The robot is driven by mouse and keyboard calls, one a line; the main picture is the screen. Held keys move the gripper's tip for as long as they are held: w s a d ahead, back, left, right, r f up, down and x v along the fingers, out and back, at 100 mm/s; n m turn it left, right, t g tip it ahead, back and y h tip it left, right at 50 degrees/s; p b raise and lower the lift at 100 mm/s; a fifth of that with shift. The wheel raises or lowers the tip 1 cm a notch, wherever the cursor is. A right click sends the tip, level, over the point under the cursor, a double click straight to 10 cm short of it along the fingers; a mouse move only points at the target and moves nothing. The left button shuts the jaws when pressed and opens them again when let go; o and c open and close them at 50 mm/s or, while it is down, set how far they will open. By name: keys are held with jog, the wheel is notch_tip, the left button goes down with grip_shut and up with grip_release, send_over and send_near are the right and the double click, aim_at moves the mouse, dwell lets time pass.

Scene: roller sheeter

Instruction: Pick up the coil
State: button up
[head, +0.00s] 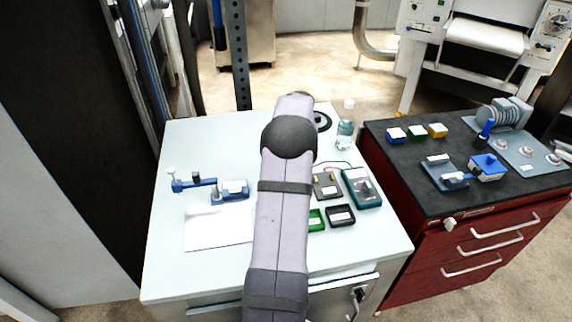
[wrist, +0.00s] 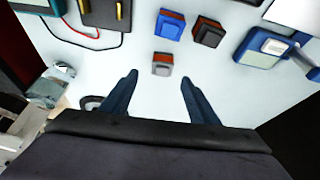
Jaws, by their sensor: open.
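A dark ring, the thing here that looks most like a coil (head: 322,121), lies flat near the table's far edge beside a clear bottle. In the wrist view part of it (wrist: 90,102) shows at lower left, partly covered by the left finger and my wrist. My gripper (wrist: 158,77) is open and empty, its two dark blue fingers wide apart. A small grey block with a red side (wrist: 162,64) sits on the table just beyond the gap between the fingertips. My arm hides the gripper and this block in the head view.
The clear bottle (head: 344,134) stands right of the ring. A blue block (wrist: 170,25) and a black block (wrist: 208,32) lie beyond the grey one. A blue device (head: 232,190) and teal meter (head: 362,187) flank my arm. A red cabinet (head: 470,240) adjoins the table.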

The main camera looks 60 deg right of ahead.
jog(key=shift+p+x, duration=0.5)
jog(key=shift+x, duration=0.55)
jog(key=shift+w+f, duration=0.1)
jog(key=shift+w, duration=0.05)
jog(key=shift+p+x, duration=1.5)
jog(key=shift+x, duration=0.95)
jog(key=shift+w, duration=0.15)
jog(key=c, duration=1.2)
